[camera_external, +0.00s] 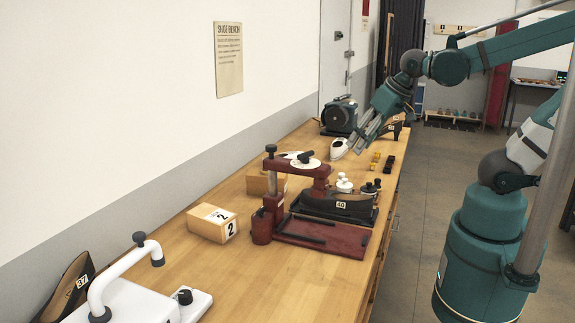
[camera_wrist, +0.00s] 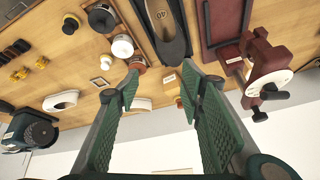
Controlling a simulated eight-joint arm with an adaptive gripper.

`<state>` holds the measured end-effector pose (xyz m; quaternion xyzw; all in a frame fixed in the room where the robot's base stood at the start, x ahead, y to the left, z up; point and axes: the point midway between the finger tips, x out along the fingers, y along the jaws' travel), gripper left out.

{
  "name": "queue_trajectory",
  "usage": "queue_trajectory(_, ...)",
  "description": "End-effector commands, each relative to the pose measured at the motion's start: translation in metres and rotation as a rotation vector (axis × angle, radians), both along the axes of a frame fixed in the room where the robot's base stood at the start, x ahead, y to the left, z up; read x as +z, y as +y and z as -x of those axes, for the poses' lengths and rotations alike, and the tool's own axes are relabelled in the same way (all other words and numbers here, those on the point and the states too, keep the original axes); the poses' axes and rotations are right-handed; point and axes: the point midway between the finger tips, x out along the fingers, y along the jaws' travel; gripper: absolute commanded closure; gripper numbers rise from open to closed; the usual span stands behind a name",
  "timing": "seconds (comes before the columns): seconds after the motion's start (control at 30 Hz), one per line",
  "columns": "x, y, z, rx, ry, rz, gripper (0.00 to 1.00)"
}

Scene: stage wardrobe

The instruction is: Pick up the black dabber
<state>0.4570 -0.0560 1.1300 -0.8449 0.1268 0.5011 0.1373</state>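Small dark round-topped pieces, the likeliest black dabber (camera_external: 369,190), stand beside the white pots on the bench. In the wrist view a black round piece (camera_wrist: 102,17) lies at the upper left, with a brown-rimmed one (camera_wrist: 70,25) left of it. I cannot tell for sure which is the dabber. My gripper (camera_external: 362,145) is above the bench, behind these pieces and apart from them. In the wrist view its two green fingers (camera_wrist: 160,82) are spread wide, with nothing held between them.
White pots (camera_external: 344,185) stand close by. A shoe marked 40 (camera_external: 340,206) and a red press (camera_external: 320,238) are in front. Yellow blocks (camera_external: 375,159) and black blocks (camera_external: 389,163) lie toward the right edge. A white shoe-like piece (camera_external: 339,148) is near my fingers. A dark machine (camera_external: 340,116) stands behind.

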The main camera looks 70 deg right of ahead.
Motion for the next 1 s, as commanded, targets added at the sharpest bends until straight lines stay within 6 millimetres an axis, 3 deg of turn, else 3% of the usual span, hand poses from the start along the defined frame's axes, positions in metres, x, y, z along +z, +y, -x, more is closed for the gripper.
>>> queue_trajectory(0.5, -0.043, -0.073, -0.008, -0.445, 0.118, -0.127, 0.62)
queue_trajectory(1.0, -0.092, -0.142, 0.003, -0.894, 0.212, -0.222, 0.62)
